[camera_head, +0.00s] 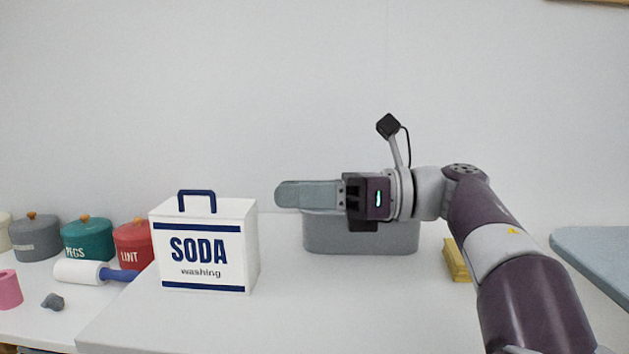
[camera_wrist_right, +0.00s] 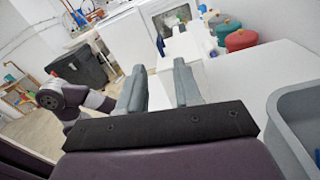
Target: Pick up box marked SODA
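The white box marked SODA (camera_head: 205,250) stands upright on the white counter (camera_head: 330,305), left of centre in the head view. It has dark blue bands, the word "washing" and a blue handle on top (camera_head: 197,200). My right gripper (camera_head: 280,195) is to the right of the box, at about the height of its top, pointing left and apart from it. In the right wrist view its two grey fingers (camera_wrist_right: 159,67) are spread with nothing between them. A white shape beyond the fingers there looks like the box. My left gripper is not in view.
A grey bin (camera_head: 360,240) stands behind my right gripper. A yellow block (camera_head: 455,262) is right of it. Left of the box are a red tin (camera_head: 133,242), teal tin (camera_head: 87,240), grey tin (camera_head: 36,240) and lint roller (camera_head: 80,272). Counter in front is clear.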

